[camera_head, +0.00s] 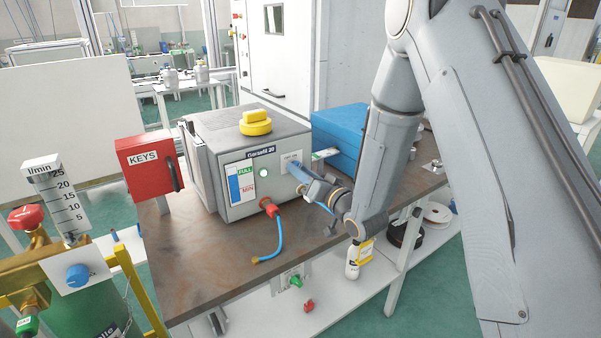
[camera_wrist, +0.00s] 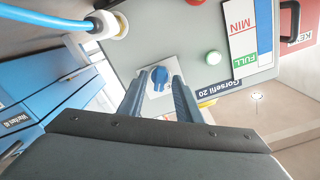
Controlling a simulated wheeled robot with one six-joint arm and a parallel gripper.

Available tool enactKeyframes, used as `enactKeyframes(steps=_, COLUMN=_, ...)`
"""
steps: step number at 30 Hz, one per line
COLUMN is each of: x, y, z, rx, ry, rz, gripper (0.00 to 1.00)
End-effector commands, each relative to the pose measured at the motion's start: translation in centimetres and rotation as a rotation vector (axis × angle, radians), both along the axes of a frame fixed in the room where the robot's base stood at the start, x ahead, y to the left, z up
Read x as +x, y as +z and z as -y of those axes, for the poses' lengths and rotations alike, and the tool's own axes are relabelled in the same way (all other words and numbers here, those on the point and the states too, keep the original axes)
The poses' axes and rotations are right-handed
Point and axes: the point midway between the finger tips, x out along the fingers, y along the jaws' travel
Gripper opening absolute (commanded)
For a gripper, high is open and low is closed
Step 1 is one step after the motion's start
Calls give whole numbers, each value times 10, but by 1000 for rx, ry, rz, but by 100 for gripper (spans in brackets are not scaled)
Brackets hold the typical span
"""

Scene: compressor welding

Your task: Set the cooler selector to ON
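The cooler (camera_head: 240,208) is a grey box on the brown bench. Its front has a FULL/MIN level gauge (camera_head: 242,185) and a lit green lamp (camera_head: 263,172). The selector is a blue knob (camera_wrist: 159,77) on a white plate, seen turned over in the wrist view. In the head view my gripper mostly covers it, and only part of its plate (camera_head: 291,156) shows. My gripper (camera_wrist: 159,80) is open and points at the panel, one finger on each side of the knob. Gaps show between knob and fingers. The knob's set position is hard to read.
A red KEYS box (camera_head: 148,168) stands left of the cooler, and a blue case (camera_head: 342,137) right of it. A blue hose (camera_head: 278,238) hangs from a red connector below the selector. A yellow cap (camera_head: 256,123) sits on top.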

Motion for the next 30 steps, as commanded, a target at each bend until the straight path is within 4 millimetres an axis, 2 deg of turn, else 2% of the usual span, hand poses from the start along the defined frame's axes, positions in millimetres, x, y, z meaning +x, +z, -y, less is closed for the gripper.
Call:
enactKeyframes(steps=9, x=-41, y=-1, z=29, rx=0, ry=-2, rz=0, gripper=31)
enactKeyframes(steps=15, x=-57, y=-1, z=39, rx=1, ry=-1, rz=-1, gripper=31)
enactKeyframes(steps=30, x=-59, y=0, z=40, rx=0, ry=0, rz=0, gripper=31)
